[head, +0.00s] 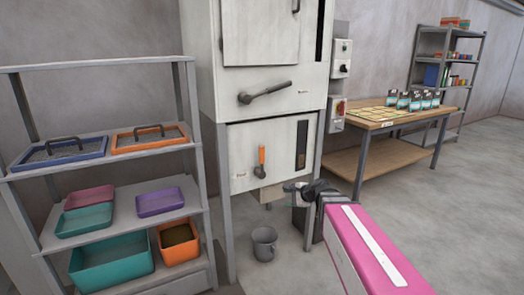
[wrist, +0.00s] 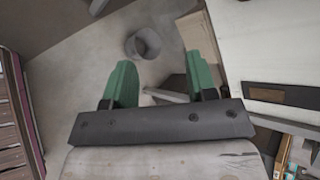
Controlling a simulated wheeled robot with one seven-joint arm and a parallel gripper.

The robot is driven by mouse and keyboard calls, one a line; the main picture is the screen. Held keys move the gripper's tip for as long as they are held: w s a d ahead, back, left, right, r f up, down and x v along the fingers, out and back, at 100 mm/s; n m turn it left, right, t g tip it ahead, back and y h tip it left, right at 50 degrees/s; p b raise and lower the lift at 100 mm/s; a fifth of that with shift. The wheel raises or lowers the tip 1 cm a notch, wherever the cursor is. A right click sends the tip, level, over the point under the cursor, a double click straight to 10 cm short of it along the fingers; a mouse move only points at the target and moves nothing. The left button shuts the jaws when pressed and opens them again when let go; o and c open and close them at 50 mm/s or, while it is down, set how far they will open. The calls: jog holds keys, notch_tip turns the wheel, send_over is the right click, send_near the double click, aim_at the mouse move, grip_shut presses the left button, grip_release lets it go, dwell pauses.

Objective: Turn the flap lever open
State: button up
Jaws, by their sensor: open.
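The tall pale machine (head: 265,55) has a lever with an orange grip (head: 262,155) on its lower front panel. The grip points up from a dark pivot, and a small label sits to its left, too small to read. A longer grey handle (head: 265,92) lies nearly level, tilted up to the right, on the panel above. My gripper (head: 297,187) is below and right of the orange lever, apart from it. In the wrist view my gripper (wrist: 162,72) has its green fingers wide apart with nothing between them. The levers cannot be made out in the wrist view.
A grey bucket (head: 264,243) stands on the floor below the machine; it also shows in the wrist view (wrist: 146,46). A shelf (head: 100,68) with trays and bins is at left. A wooden table (head: 375,125) with bags is at right.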

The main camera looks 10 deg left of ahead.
jog(key=w+a+r+m+t+y, duration=0.25)
jog(key=w+a+r+m, duration=0.2)
jog(key=r, duration=0.25)
jog(key=m+t+y, duration=0.1)
jog(key=m+t, duration=0.3)
jog(key=m, duration=0.5)
send_near(262, 149)
jog(key=shift+m, duration=0.25)
jog(key=x, duration=1.1)
jog(key=shift+w+d+f, duration=0.15)
jog(key=shift+w+d, duration=0.1)
jog(key=shift+w, duration=0.05)
jog(key=shift+c, duration=0.3)
grip_shut()
